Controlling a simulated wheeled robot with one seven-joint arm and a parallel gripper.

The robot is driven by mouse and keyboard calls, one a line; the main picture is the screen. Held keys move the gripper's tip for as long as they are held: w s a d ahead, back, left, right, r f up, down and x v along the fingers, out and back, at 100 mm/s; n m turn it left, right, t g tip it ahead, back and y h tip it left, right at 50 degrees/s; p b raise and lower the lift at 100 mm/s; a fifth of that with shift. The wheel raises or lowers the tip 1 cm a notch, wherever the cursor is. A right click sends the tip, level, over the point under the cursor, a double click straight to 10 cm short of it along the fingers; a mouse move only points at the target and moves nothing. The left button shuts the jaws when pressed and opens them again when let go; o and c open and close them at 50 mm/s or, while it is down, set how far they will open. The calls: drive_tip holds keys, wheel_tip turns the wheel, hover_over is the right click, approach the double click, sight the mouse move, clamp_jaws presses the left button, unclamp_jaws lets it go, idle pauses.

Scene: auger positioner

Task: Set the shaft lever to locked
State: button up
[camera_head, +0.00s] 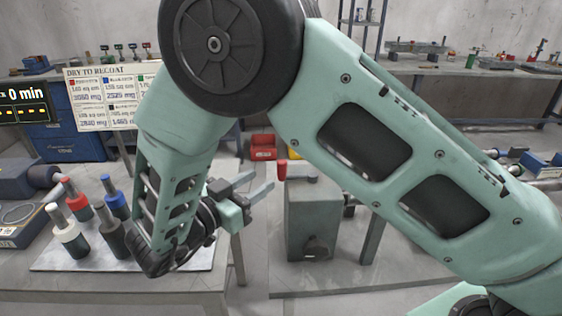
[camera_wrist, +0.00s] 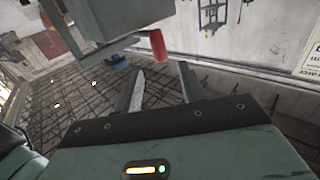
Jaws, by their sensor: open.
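The shaft lever shows as a red knob (camera_head: 282,170) on a dark arm at the top of a grey-green housing (camera_head: 311,218) in the head view. In the wrist view, the red knob (camera_wrist: 157,46) hangs beside the housing (camera_wrist: 85,24). My gripper (camera_head: 263,180) is open and empty, left of the knob, with its fingers pointing toward it. In the wrist view, the knob appears just beyond the fingertips (camera_wrist: 160,69), roughly in line with the gap. No contact shows. Any lock marking on the housing cannot be made out.
Several capped cylinders (camera_head: 85,225) stand on a light plate at the left. A "Dry to recoat" board (camera_head: 103,97) and a timer display (camera_head: 22,104) are behind them. A red bin (camera_head: 263,146) is behind the housing. My arm hides much of the right side.

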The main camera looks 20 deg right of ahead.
sight(279, 168)
drive_tip(key=p+x, duration=0.1)
drive_tip(key=x, duration=0.7)
drive_tip(key=shift+w+d, duration=0.15)
drive_tip(key=shift+d, duration=0.15)
clamp_jaws()
